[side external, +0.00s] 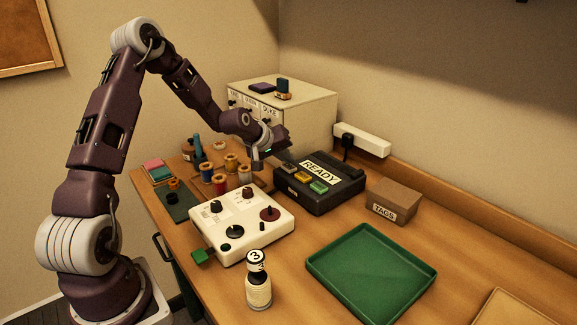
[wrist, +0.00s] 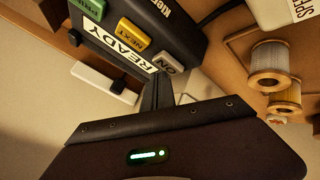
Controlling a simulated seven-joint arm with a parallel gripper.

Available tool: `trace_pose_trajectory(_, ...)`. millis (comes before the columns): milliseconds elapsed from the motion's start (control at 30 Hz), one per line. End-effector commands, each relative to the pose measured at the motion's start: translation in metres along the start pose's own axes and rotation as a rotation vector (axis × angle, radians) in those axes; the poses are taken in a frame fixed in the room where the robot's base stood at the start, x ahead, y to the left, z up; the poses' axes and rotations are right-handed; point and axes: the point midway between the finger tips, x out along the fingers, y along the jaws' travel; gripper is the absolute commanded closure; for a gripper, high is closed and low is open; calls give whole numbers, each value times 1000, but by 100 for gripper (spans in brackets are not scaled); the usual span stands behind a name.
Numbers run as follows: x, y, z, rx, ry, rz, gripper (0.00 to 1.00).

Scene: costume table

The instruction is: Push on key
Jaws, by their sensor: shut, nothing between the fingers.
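The black device (side external: 318,192) has a white READY label and a row of grey, yellow and green keys. The grey ON key (wrist: 172,60) is at the end of the row in the wrist view. It also shows in the side view, at the left end. The yellow NEXT key (wrist: 135,38) is beside it. My gripper (wrist: 157,84) is shut and empty, its fingertips close to the ON key in the wrist view. In the side view my gripper (side external: 257,162) is just left of the device. I cannot tell whether it touches the key.
Several thread spools (side external: 230,163) stand left of the device. A white control box (side external: 258,240) with knobs is in front, near a stamp (side external: 258,290). The green tray (side external: 372,272) and TAGS box (side external: 392,200) are to the right. A drawer cabinet (side external: 310,110) stands behind.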

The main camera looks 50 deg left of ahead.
Motion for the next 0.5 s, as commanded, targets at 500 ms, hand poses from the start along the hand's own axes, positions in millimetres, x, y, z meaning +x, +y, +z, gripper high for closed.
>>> trace_pose_trajectory(500, 4, -3, 3, 0, 0, 0, 100)
